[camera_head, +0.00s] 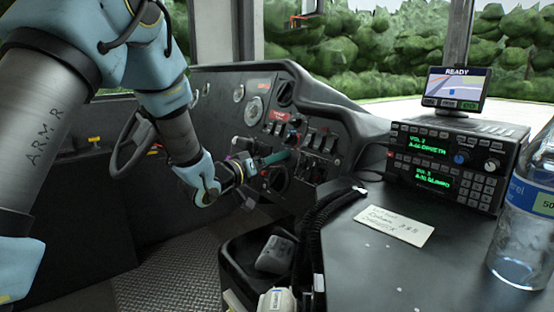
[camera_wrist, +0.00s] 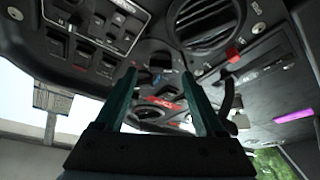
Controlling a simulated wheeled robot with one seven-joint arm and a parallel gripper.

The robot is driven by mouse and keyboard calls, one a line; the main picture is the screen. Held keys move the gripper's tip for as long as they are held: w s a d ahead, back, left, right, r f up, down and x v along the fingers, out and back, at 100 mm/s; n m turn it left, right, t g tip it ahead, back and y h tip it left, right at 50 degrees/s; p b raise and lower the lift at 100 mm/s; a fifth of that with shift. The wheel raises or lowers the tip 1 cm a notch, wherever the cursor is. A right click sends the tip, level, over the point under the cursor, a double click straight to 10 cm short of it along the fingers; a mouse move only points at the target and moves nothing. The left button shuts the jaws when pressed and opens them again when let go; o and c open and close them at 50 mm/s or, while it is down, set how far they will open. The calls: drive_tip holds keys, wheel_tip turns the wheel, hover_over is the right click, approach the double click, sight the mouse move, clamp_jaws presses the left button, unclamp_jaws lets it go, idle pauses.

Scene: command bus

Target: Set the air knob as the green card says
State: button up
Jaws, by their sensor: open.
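My gripper (camera_head: 280,157) is at the dashboard (camera_head: 325,110), its teal fingers pointing at the panel. In the wrist view my gripper (camera_wrist: 159,75) has its two fingers wide apart, with nothing held between them. A dark round knob (camera_head: 278,180) is just below the fingers in the head view, beside a small red tag. I cannot tell which control is the air knob, or read its setting. No card that is clearly green shows. A pale handwritten card (camera_head: 395,226) lies on the counter, its writing too small to read surely.
A radio unit (camera_head: 455,165) with a small screen (camera_head: 456,88) on top stands on the counter (camera_head: 365,270). A water bottle (camera_head: 522,215) stands at the right edge. A steering wheel (camera_head: 133,145) is left of my gripper. A black coiled cord (camera_head: 312,230) hangs by the counter.

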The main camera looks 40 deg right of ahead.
drive_tip(key=shift+w+d, duration=0.15)
drive_tip(key=shift+d, duration=0.85)
clamp_jaws()
